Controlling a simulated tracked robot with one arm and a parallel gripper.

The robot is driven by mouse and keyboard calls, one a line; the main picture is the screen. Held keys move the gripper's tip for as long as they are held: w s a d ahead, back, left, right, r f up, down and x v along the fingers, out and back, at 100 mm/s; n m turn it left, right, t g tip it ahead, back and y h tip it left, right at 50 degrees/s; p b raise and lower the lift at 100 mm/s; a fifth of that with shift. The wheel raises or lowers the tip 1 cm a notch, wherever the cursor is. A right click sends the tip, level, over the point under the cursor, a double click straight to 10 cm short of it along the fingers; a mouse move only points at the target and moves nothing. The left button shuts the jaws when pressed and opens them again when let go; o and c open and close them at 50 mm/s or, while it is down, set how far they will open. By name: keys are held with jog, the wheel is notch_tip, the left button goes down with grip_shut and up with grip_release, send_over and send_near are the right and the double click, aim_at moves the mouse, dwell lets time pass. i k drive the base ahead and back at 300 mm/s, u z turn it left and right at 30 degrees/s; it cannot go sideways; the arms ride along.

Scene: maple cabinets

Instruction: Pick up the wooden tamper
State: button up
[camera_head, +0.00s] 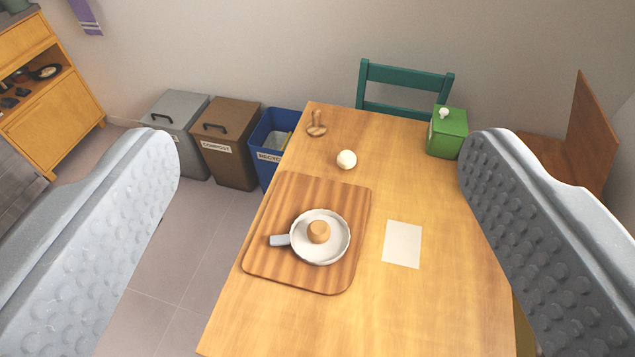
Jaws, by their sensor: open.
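The wooden tamper (316,125) stands near the far left corner of the wooden table (450,290), with a wide round base and a narrower handle. My gripper (318,160) is open and empty, its two grey, bumpy fingers wide apart at the left and right of the view. The tamper shows between the fingers, farther off, and nothing touches it.
A white ball-like thing (346,160) is near the tamper. A striped board (270,262) holds a white pan (338,255) with a round brown item. A green box (447,132), a white sheet (402,244), a green chair (405,75) and bins (228,150) surround it.

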aim_at(316, 128)
jog(key=z, duration=0.05)
jog(key=k, duration=1.1)
jog(key=u, duration=0.85)
jog(key=i, duration=1.5)
jog(key=u, duration=0.45)
jog(key=i, duration=1.6)
jog(key=z, duration=1.1)
jog(key=i, duration=1.15)
jog(key=z, duration=0.75)
jog(key=k, duration=0.5)
jog(key=u, duration=0.05)
